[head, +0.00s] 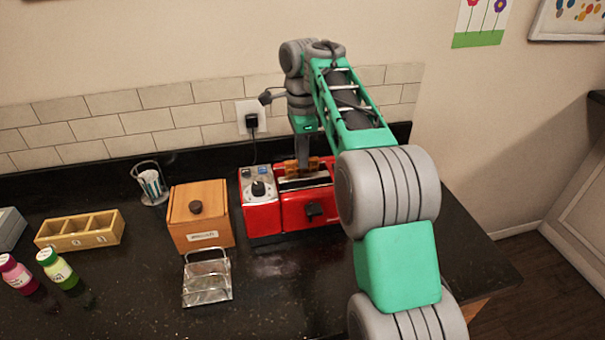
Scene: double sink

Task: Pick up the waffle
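A brown waffle (290,168) stands upright at the top of the red toaster (290,212), by its slot. Only part of the waffle shows. My gripper (303,160) points down over the toaster, with its fingers right at the waffle. The fingers overlap in this view and are small, so I cannot tell whether they are closed on the waffle or apart around it. My green and grey arm reaches in from the right and hides the toaster's right end.
A wooden box (201,232) with a knob lid and a wire rack (207,280) stand left of the toaster. A glass holder (151,184), a divided wooden tray (62,243) and two bottles (60,270) are further left. The tiled wall (150,121) is close behind.

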